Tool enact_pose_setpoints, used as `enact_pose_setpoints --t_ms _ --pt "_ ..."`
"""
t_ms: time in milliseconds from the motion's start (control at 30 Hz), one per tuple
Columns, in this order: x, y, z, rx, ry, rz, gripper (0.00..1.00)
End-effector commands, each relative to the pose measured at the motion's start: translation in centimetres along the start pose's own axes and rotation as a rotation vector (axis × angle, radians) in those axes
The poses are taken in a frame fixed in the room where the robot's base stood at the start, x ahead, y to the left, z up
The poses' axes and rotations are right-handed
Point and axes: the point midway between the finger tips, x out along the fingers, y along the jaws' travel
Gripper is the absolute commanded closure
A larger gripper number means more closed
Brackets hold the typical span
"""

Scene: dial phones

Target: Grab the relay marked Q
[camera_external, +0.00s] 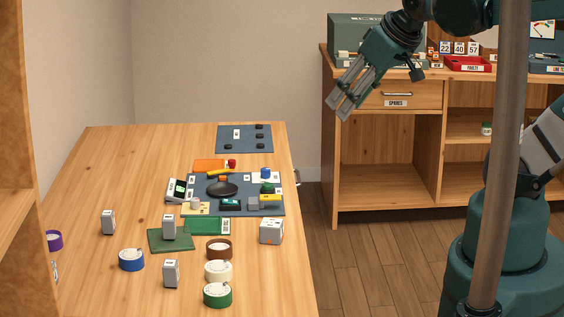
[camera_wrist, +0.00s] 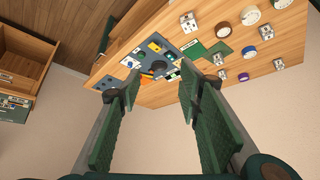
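Three small grey block-like relays stand upright on the wooden table: one at the left (camera_external: 108,222), one on a dark green mat (camera_external: 169,227), one nearer the front (camera_external: 171,273). In the wrist view they look small, including the one on the mat (camera_wrist: 218,59). Their marks are too small to read, so I cannot tell which is Q. My gripper (camera_external: 342,106) is raised well above the floor, right of the table and away from the relays. Its fingers are spread apart and empty in the wrist view (camera_wrist: 160,88).
The table (camera_external: 110,165) also holds several tape rolls, a white-grey box (camera_external: 271,231), and a dark mat (camera_external: 275,207) crowded with small items. A second dark panel (camera_external: 245,146) lies at the far end. A wooden cabinet (camera_external: 380,185) stands behind my gripper. The table's left far area is clear.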

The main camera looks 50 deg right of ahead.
Motion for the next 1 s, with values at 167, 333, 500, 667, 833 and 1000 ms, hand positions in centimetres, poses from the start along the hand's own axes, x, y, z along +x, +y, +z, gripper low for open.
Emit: enact_pose_setpoints --t_ms 167,333,500,667,833,1000 --pt "0.3 -0.5 -0.5 0.011 -0.011 -0.004 0.65" --pt "1.0 -1.6 -1.4 0.041 -0.038 -0.008 0.65" --pt "2.0 -3.2 -2.5 0.084 -0.075 -0.009 0.65" --pt "3.2 -4.9 -3.6 0.127 -0.110 -0.004 0.65" --pt "4.6 -6.8 -4.5 0.174 -0.146 0.007 0.65" --pt "6.1 -9.0 -5.3 0.219 -0.180 0.022 0.65"
